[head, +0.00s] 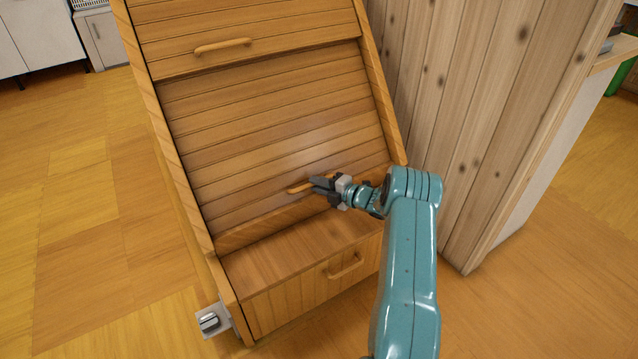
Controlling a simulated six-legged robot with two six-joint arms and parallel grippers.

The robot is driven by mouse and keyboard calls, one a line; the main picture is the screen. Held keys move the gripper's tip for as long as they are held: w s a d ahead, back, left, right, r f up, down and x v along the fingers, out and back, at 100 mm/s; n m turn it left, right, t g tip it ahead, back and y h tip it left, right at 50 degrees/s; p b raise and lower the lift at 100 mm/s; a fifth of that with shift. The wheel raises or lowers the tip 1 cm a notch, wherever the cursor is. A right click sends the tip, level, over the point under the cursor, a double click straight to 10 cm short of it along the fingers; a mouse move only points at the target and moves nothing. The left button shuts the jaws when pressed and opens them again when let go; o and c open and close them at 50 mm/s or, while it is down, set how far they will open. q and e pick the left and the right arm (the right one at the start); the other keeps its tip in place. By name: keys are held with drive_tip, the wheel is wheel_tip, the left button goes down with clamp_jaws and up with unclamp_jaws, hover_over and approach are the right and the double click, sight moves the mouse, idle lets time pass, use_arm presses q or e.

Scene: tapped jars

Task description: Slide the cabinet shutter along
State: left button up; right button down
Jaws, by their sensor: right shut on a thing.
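The wooden cabinet (229,283) stands tilted in the head view. Its slatted shutter (250,130) covers most of the sloped front, and the shutter's bottom edge lies just above a wooden ledge. A wooden handle (298,188) sits low on the shutter. My right gripper (318,184) is shut on the right part of this handle, whose left end stays visible. My left gripper is not in view.
An upper panel with a handle (223,46) is above the shutter, and a drawer with a handle (345,266) is below. A plank wall (475,110) stands close on the right. A grey metal fitting (212,320) is at the lower left. Open floor (80,200) lies left.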

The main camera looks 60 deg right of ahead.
drive_tip(key=c, duration=1.1)
unclamp_jaws()
drive_tip(key=shift+s+a+f, duration=0.1)
drive_tip(key=shift+s+f, duration=0.15)
drive_tip(key=shift+f, duration=0.1)
drive_tip(key=shift+w, duration=0.1)
drive_tip(key=shift+r, duration=0.1)
drive_tip(key=s+a+r+p, duration=0.1)
drive_tip(key=s+r+p, duration=0.2)
drive_tip(key=s, duration=1.3)
drive_tip(key=shift+a+p, duration=0.35)
drive_tip(key=shift+p, duration=0.55)
drive_tip(key=shift+w, duration=0.1)
